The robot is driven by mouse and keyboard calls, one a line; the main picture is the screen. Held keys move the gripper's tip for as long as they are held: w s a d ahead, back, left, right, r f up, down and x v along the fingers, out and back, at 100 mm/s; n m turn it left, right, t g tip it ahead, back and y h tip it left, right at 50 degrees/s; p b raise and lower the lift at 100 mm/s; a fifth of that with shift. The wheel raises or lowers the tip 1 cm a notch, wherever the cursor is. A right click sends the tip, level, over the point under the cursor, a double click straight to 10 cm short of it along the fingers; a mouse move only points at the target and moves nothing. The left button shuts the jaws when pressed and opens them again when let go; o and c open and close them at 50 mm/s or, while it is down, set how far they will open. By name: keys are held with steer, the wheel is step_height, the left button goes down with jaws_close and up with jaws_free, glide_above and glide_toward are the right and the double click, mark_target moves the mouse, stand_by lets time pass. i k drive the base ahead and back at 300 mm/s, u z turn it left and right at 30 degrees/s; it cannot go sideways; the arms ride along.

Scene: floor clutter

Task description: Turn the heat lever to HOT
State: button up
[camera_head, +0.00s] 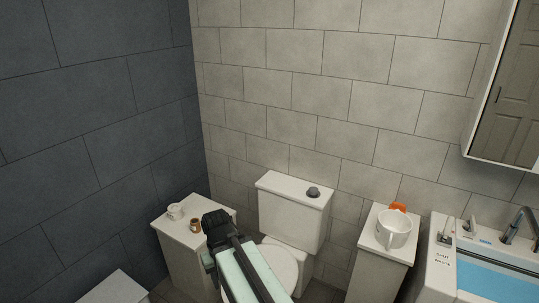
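At the right edge is a white basin unit (440,280) with blue water (492,276) and a dark curved tap (515,224). Dark lettering (444,256) on the unit's left rim is too small to read. My gripper (212,223) is dark, far left of the basin, in front of a white cabinet. Whether it is open is unclear.
The white cabinet (180,255) holds a white cup (175,211) and a small brown jar (195,226). A toilet (290,212) stands mid-picture. A narrow stand (376,258) holds a white mug (393,232) and an orange object (398,207). A mirror cabinet (508,100) hangs above the basin.

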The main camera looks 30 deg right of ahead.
mark_target(473, 220)
steer(key=z, duration=2.25)
